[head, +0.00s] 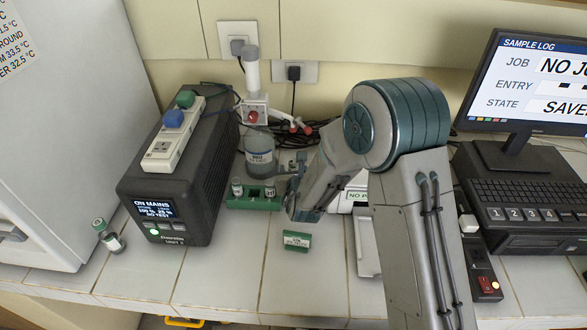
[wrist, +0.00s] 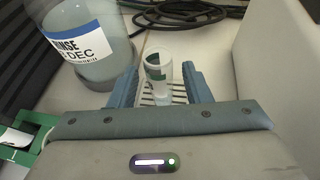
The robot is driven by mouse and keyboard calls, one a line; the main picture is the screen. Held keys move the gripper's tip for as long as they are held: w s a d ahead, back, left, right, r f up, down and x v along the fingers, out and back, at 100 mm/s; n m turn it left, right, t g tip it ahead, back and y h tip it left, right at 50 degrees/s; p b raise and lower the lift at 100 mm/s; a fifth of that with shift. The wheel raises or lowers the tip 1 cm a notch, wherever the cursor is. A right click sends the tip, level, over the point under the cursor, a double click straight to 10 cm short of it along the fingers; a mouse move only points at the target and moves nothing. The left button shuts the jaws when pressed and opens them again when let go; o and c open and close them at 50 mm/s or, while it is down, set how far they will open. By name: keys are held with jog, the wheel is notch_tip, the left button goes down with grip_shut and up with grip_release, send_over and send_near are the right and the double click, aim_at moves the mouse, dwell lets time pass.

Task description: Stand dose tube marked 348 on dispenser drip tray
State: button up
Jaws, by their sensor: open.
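A small clear tube (wrist: 158,68) with a white and green label stands upright between my fingers in the wrist view. Its number cannot be read. Under it is a pale slatted drip tray (wrist: 178,98); the tube appears to rest on it. My gripper (wrist: 159,76) is open, with one finger on each side of the tube and a gap at both sides. In the head view my gripper (head: 297,190) is just right of the green rack, and my arm hides the tube and most of the tray.
A rinse bottle (wrist: 85,42) stands left of my fingers; it also shows in the head view (head: 262,160). A green rack (head: 262,203) holds capped vials.

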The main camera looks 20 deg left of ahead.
jog(key=b+v, duration=0.1)
jog(key=v, duration=1)
jog(key=shift+b, duration=0.3)
jog(key=shift+f, duration=0.1)
dwell(0.7)
